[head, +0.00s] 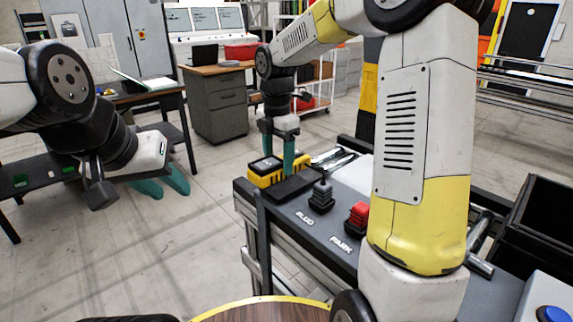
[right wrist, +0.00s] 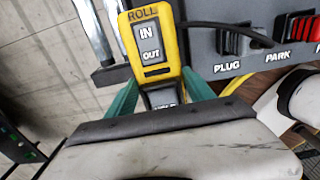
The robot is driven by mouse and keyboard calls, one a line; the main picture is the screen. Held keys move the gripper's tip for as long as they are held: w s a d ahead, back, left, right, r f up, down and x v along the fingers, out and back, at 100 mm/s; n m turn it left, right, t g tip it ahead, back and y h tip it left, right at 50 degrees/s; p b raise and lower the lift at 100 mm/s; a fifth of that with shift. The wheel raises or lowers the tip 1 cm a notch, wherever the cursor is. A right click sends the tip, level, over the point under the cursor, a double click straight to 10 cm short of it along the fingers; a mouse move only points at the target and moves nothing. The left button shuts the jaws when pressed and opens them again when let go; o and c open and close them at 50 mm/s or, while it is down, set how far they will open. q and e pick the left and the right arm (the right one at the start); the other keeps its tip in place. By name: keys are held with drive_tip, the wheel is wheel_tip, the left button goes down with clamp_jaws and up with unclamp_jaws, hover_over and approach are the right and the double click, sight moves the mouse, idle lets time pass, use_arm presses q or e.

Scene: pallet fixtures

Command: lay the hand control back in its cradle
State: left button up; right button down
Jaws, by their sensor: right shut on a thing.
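In the head view the hand control (head: 262,168) is at the far left end of the grey console. My right gripper (right wrist: 160,95) is shut on its sides, with one teal finger on each side; the gripper also shows in the head view (head: 287,160). A dark flat block (head: 298,184) lies just beside the control; I cannot tell whether it is the cradle. My left gripper (head: 163,182) hangs empty at the left, its teal fingers apart.
A dark cable (right wrist: 235,30) runs right from the control. A black bin (head: 540,225) stands at the right. The floor left of the console is clear.

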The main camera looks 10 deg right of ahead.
drive_tip(key=d, duration=0.3)
drive_tip(key=shift+w+d+f, duration=0.15)
drive_tip(key=shift+w+d, duration=0.05)
drive_tip(key=shift+w, duration=0.15)
drive_tip(key=shift+d+f, duration=0.2)
drive_tip(key=shift+f, duration=0.7)
drive_tip(key=shift+d+f, duration=0.15)
drive_tip(key=shift+f, duration=0.7)
